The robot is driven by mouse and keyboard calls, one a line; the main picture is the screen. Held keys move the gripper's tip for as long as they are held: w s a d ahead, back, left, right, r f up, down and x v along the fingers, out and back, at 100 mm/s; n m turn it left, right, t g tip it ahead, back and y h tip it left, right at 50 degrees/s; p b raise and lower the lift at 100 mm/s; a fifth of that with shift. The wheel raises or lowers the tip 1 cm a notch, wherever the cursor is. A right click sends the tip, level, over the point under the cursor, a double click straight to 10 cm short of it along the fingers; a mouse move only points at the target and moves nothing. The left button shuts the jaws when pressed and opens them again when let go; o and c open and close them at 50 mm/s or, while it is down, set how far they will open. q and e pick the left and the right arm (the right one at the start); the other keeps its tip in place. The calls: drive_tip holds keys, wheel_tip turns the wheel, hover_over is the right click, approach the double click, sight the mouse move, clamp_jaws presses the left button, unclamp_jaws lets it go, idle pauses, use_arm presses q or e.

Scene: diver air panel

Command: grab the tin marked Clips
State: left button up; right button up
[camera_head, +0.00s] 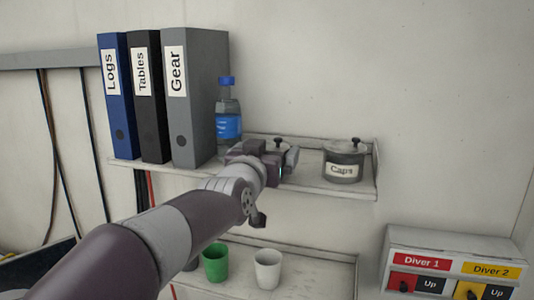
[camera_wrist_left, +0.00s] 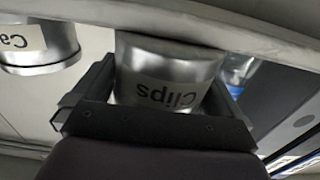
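The tin marked Clips (camera_wrist_left: 168,85) is a grey metal tin with a pale label, upside down in the left wrist view. In the head view only its lid and knob (camera_head: 278,142) show above my left gripper (camera_head: 276,161), which hides the rest. The tin stands on the wall shelf (camera_head: 316,186). My left gripper is open, with one finger on each side of the tin; I see no clear grip on it. My right gripper is in neither view.
The tin marked Caps (camera_head: 343,162) stands to the right on the same shelf. A water bottle (camera_head: 228,112) and Gear, Tables and Logs binders (camera_head: 176,100) stand to the left. Green (camera_head: 215,263) and white (camera_head: 267,270) cups are below. The shelf has a raised front lip.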

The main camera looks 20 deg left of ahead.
use_arm(q)
drive_tip(key=shift+s, duration=0.4)
drive_tip(key=s+b, duration=0.1)
drive_tip(key=s, duration=1)
drive_tip(key=shift+s+a+b, duration=0.2)
drive_tip(key=shift+s+b, duration=0.15)
drive_tip(key=shift+s, duration=0.05)
